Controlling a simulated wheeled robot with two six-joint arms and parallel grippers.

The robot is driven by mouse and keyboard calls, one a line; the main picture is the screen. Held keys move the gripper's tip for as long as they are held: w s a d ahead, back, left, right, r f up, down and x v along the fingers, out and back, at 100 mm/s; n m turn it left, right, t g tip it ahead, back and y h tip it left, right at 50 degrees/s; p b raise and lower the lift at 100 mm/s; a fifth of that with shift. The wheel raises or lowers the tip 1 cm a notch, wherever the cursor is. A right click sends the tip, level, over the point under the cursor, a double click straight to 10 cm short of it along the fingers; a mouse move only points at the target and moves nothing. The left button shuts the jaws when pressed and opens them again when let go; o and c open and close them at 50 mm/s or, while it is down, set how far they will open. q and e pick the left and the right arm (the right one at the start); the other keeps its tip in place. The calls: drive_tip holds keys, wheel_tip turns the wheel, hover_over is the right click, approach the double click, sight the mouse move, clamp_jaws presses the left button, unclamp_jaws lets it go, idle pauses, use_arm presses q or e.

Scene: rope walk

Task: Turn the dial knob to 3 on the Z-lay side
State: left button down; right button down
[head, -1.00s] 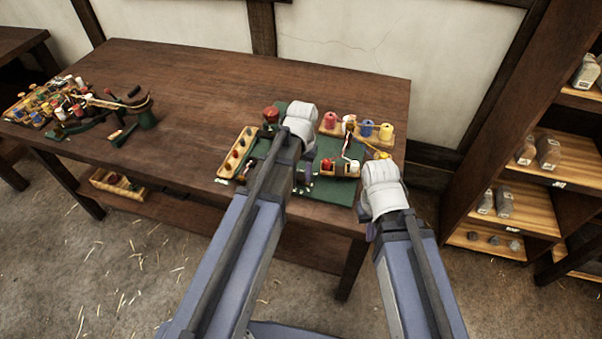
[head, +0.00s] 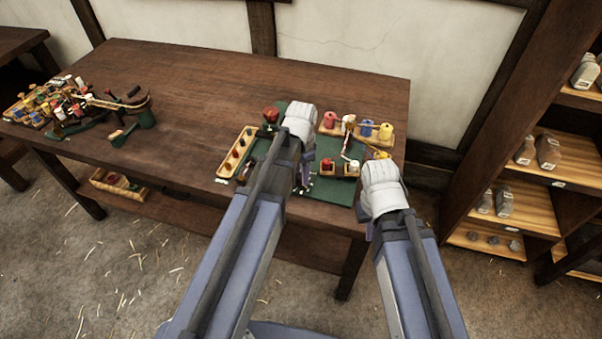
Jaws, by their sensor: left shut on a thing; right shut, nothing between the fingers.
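A green board (head: 331,189) lies on the bench's right part, with small rope-making parts on it. I cannot make out which part is the dial knob, nor its marks or the Z-lay side. A red-topped piece (head: 270,114) stands at the board's back left. Two small red-and-pale pieces stand on the board, one left (head: 327,166) and one right (head: 352,168). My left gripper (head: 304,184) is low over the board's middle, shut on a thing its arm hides. My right gripper (head: 367,214) is at the bench's front right, shut and empty, mostly hidden by its wrist.
A wooden rack with coloured pegs (head: 236,153) lies left of the board. A spool rack (head: 401,143) with red, blue and yellow spools stands at the back right. More spools and tools crowd the bench's far left. The bench (head: 190,100) between is clear. Shelves (head: 545,180) stand at right.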

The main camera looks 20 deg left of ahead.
idle(0.5)
use_arm(q)
drive_tip(key=c, duration=0.5)
unclamp_jaws()
drive_tip(key=shift+r, duration=0.1)
wheel_tip(320, 180, up, 8)
drive_tip(key=p, duration=0.8)
drive_tip(key=shift+f, duration=0.2)
drive_tip(key=s+d+n+y, duration=0.1)
drive_tip(key=s+d+n, duration=0.3)
drive_tip(key=s+d, duration=0.6)
drive_tip(key=s, duration=0.4)
drive_tip(key=shift+s+d, duration=0.2)
drive_tip(key=shift+s, duration=0.05)
